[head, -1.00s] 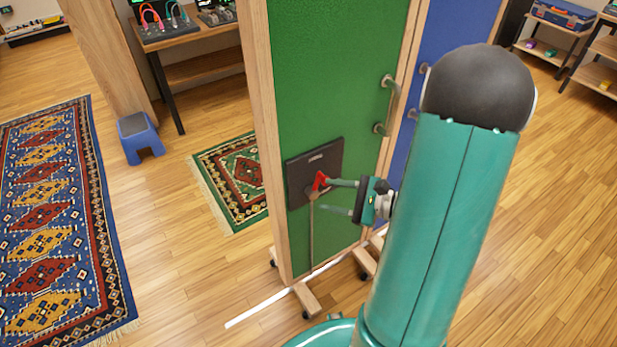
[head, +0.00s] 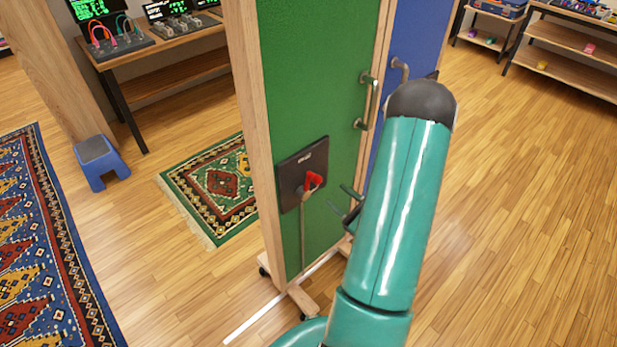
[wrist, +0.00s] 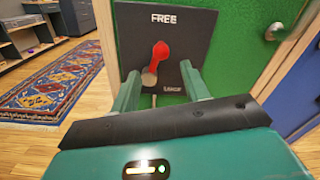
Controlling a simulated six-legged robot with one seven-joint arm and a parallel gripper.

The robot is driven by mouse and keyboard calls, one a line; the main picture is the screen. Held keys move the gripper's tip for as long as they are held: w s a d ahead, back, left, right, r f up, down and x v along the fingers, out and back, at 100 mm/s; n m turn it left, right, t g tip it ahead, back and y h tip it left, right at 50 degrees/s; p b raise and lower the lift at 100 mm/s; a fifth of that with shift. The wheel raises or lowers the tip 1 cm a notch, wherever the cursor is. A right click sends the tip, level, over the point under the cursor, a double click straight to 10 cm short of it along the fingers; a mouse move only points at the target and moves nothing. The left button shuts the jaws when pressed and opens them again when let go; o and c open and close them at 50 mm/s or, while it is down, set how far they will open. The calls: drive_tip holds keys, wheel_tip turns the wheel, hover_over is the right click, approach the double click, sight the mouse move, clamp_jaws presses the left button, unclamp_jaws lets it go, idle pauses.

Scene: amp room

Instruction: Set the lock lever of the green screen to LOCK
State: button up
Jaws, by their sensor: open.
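The green screen (head: 340,90) stands upright on a wheeled wooden base. Its dark lock plate (head: 290,172) carries a lever with a red handle (head: 313,182). In the wrist view the plate (wrist: 195,45) reads FREE at the top, with a smaller, hard-to-read label at the lower right. There the red handle (wrist: 160,56) points up toward FREE from a pale lower end. My gripper (head: 337,198) is open and empty, to the right of the lever and apart from it. In the wrist view its two fingers (wrist: 160,86) spread below and either side of the lever.
A blue screen (head: 408,50) stands behind to the right. The green screen has a metal pull handle (head: 367,102). A blue stool (head: 100,160), rugs (head: 212,185) and an equipment table (head: 165,45) lie left. Floor at right is clear.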

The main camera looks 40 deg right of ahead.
sight(321, 182)
drive_tip(key=w, duration=1.1)
drive_tip(key=shift+w, duration=0.15)
clamp_jaws()
